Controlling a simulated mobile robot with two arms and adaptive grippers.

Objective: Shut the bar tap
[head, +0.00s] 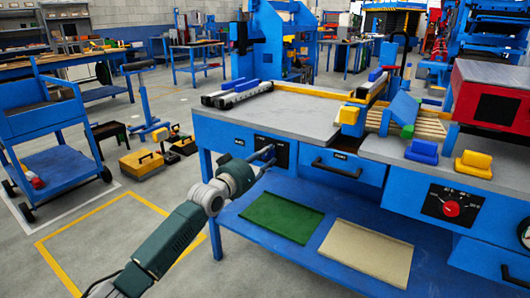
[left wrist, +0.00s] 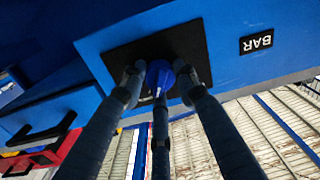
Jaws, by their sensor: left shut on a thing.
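The bar tap is a blue knob (left wrist: 158,72) on a black plate (left wrist: 200,48) set in the blue bench front. A black label reading BAR (left wrist: 256,42) is beside the plate in the left wrist view, upside down. My left gripper (left wrist: 158,88) has its fingers around the knob and is shut on it. In the head view my left gripper (head: 264,157) reaches the black plate (head: 281,153) on the bench front and hides most of the tap. I cannot tell the tap's exact setting. My right gripper is not in view.
A drawer with a black handle (head: 335,169) is right of the tap. A red dial (head: 451,208) sits on a black panel farther right. Green (head: 283,218) and beige (head: 367,252) mats lie on the lower shelf.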

